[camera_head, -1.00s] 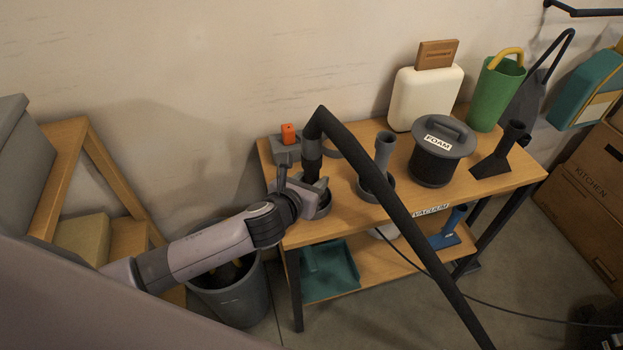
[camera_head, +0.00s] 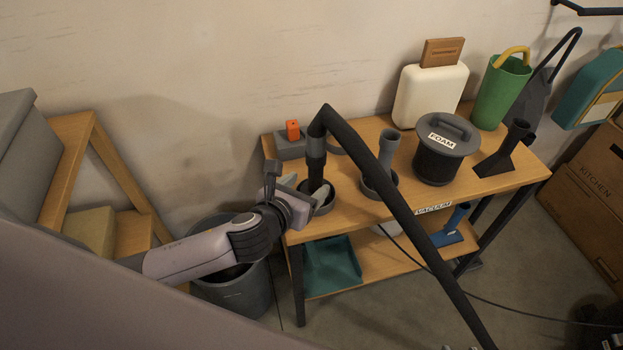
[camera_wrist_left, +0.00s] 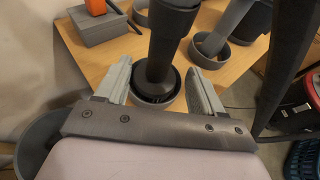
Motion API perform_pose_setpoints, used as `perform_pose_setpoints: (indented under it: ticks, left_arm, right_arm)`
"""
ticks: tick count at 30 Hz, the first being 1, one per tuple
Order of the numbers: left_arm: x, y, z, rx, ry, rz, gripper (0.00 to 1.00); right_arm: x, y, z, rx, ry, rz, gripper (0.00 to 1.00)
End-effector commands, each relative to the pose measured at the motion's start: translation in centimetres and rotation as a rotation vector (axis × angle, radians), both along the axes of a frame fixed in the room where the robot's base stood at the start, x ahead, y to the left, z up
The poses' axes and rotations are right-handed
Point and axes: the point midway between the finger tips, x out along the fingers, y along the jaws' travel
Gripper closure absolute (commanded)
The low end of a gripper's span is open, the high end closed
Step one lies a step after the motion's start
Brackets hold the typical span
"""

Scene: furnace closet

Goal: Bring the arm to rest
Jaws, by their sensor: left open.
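My left gripper (camera_head: 310,190) is at the left front edge of the wooden bench, low beside the dark vacuum hose end (camera_head: 316,165). In the left wrist view its two fingers (camera_wrist_left: 160,88) are apart, with the hose end (camera_wrist_left: 168,45) standing upright in a round grey holder (camera_wrist_left: 160,103) between and beyond them. I cannot tell whether a finger touches it. My left arm (camera_head: 200,252) comes in from the left, above a grey bin. My right gripper is not in view.
The bench (camera_head: 350,205) also holds a grey box with an orange block (camera_head: 292,130), a second nozzle (camera_head: 386,150), a foam canister (camera_head: 440,150), a white toaster-like thing (camera_head: 428,95) and a green container (camera_head: 500,95). The grey bin (camera_head: 240,295) stands below my arm. The hose crosses the bench front.

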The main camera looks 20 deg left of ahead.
Motion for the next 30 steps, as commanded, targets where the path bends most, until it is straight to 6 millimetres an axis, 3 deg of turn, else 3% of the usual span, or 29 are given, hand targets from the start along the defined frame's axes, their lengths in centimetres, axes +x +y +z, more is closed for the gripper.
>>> perform_pose_setpoints:
  ticks: [6,22,26,30]
  left_arm:
    - [-1.5,0.2,0.7,0.001,0.0,0.0,0.32]
    - [-1.8,0.2,0.7,-0.012,0.004,0.006,0.32]
    - [-2.6,0.1,0.6,-0.143,0.051,0.083,0.32]
    - [-4.8,0.3,0.2,-0.461,0.164,0.291,0.32]
  right_arm:
    - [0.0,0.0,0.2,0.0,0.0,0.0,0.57]
    - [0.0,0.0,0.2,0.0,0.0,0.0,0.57]
    - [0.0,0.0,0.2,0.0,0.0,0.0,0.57]
    - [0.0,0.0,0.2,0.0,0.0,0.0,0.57]
